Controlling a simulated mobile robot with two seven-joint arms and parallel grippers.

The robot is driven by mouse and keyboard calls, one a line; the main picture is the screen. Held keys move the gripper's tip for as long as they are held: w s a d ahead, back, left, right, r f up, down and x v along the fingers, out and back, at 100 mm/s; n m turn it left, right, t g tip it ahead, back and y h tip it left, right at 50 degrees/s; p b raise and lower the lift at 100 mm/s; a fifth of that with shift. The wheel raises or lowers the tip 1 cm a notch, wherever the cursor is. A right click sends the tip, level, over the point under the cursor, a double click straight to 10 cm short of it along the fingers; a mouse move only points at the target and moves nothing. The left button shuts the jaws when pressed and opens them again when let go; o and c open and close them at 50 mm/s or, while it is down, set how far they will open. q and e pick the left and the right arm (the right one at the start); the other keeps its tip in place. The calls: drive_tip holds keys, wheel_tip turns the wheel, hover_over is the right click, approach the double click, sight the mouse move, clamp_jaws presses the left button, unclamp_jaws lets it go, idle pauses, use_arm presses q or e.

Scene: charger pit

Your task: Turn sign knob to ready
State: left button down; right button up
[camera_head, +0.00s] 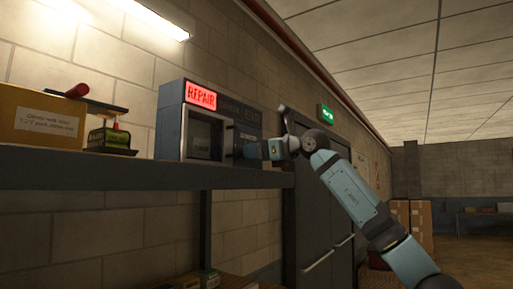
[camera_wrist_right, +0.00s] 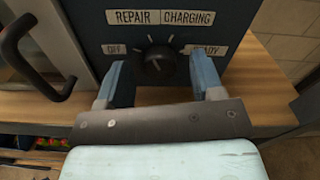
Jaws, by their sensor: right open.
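The charger box (camera_head: 205,125) stands on a shelf, with a lit red REPAIR sign (camera_head: 201,96) on top. In the right wrist view, the dark round knob (camera_wrist_right: 157,61) sits on the box's front panel. Labels OFF, REPAIR, CHARGING and READY (camera_wrist_right: 207,50) surround it, with READY at the right. I cannot clearly tell where the knob points. My right gripper (camera_wrist_right: 157,68) is open, with one blue finger on each side of the knob and gaps to it. In the head view, the right gripper (camera_head: 250,150) is at the box's front and the knob is hidden. My left gripper is not in view.
A dark door handle (camera_wrist_right: 22,55) sticks out left of the fingers. The shelf (camera_head: 130,175) runs below the box. A cardboard box (camera_head: 40,118) and a green-black item (camera_head: 110,140) stand at the left. Double doors (camera_head: 322,225) are beyond my arm.

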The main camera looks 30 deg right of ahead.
drive_tip(key=shift+w+a, duration=0.1)
drive_tip(key=shift+w, duration=0.15)
drive_tip(key=c, duration=0.9)
